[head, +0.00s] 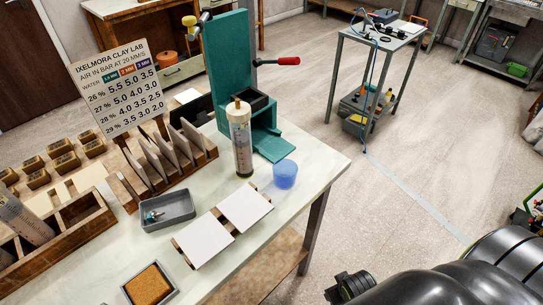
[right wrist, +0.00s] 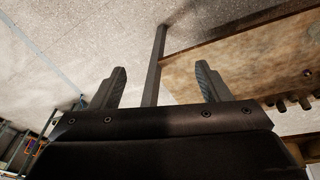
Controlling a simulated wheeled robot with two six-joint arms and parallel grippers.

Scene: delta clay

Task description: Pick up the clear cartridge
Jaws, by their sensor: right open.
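A clear cartridge (head: 240,145) with a tan cap and markings on its side stands upright on the pale worktable, in front of the teal press, in the head view. A second clear cartridge (head: 22,217) leans in a wooden rack at the left edge. My right gripper (right wrist: 161,84) is open and empty in the right wrist view, its two fingers wide apart, with floor and a table leg beyond them. No cartridge shows in that view. My left gripper is not in view.
White tiles (head: 245,208), a grey tray (head: 167,210) and a sign (head: 118,87) are nearby. The press (head: 229,65) has a red-handled lever. Open floor lies to the right.

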